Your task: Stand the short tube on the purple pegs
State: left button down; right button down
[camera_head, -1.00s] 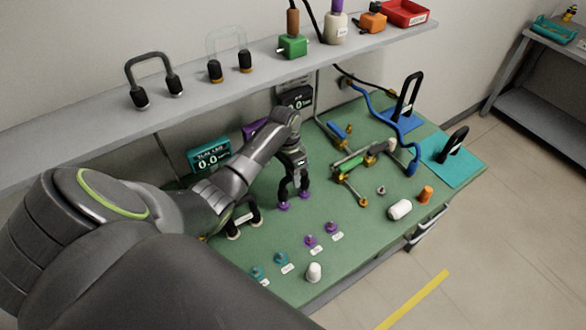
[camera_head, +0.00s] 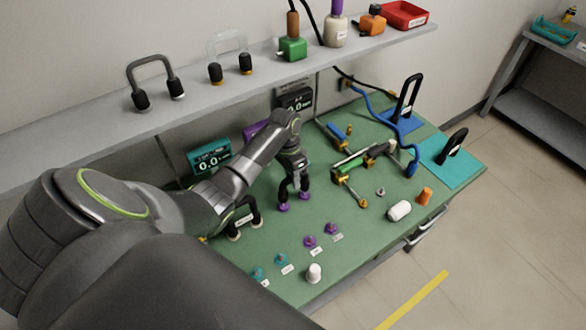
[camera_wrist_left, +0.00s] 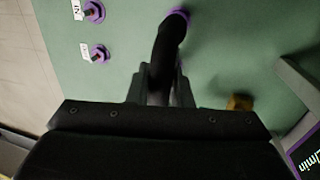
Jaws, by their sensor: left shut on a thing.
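The short tube (camera_head: 283,193) is a black U-shaped tube with purple ends, its ends pointing down. My left gripper (camera_head: 292,163) is shut on its upper part, above the green bench top. In the left wrist view the tube (camera_wrist_left: 166,50) runs out from between the fingers, with one purple end ring visible; the other end is hidden. The two purple pegs (camera_head: 310,242) (camera_head: 332,228) stand on the bench to the lower right of the tube, beside white labels. They also show in the left wrist view (camera_wrist_left: 94,12) (camera_wrist_left: 101,53), apart from the tube. My right gripper is out of view.
Two teal pegs (camera_head: 280,258) and a white cap (camera_head: 314,273) stand near the front edge. Another black U tube with white ends (camera_head: 256,218) is partly behind my arm. A teal meter (camera_head: 209,158) stands behind. Valve fittings (camera_head: 352,166) lie to the right.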

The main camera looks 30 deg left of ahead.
pick_arm(q)
jog(key=shift+f+b, duration=0.9)
jog(key=shift+f, duration=0.85)
jog(key=c, duration=1.2)
grip_release()
jog(key=w+a+r+p, duration=0.1)
jog(key=a+r, duration=0.2)
jog(key=r, duration=1.4)
jog(key=shift+p, duration=0.4)
jog(key=shift+w, duration=0.1)
